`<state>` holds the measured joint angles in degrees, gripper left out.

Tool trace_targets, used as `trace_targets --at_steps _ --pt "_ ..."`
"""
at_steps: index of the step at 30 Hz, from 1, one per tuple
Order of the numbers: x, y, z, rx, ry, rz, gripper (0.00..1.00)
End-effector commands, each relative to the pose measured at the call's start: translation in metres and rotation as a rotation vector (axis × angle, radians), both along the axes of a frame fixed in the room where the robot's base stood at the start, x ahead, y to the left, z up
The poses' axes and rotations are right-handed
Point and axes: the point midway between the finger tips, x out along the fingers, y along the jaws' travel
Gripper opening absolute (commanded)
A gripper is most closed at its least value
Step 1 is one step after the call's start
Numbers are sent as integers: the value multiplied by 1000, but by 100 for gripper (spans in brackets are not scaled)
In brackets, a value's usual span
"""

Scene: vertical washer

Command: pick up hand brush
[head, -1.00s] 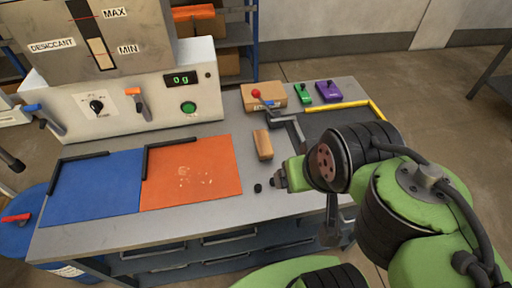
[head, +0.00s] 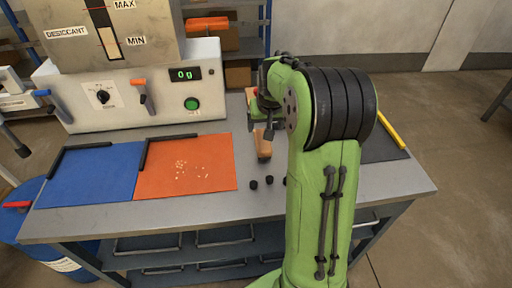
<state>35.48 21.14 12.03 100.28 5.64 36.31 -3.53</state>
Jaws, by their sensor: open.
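The hand brush appears to be the small wooden block-shaped piece (head: 263,147) on the grey workbench, right of the orange mat. Its upper part is hidden behind my gripper, and no bristles can be made out. My gripper (head: 270,138) is open, hanging over the far end of the wooden piece with its dark fingers pointing down. I cannot tell whether the fingers touch it or stand above it. My green arm hides much of the bench to the right.
The orange mat (head: 210,177) holds scattered pale crumbs, with a blue mat (head: 85,185) left of it. Small black knobs (head: 268,181) stand near the wooden piece. The desiccant machine (head: 150,88) stands behind the mats. A dark mat (head: 380,148) with a yellow edge lies right.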

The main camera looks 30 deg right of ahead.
Motion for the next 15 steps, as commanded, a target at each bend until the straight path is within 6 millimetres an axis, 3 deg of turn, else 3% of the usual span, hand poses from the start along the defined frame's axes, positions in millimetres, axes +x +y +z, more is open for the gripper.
trace_targets --at_steps 1,4,11,15 --pt "4 -2 -17 3 3 0 83" --pt "13 -6 -39 3 3 0 83" --pt "24 -11 -67 0 1 0 83" --pt "33 -14 -94 1 2 -1 83"
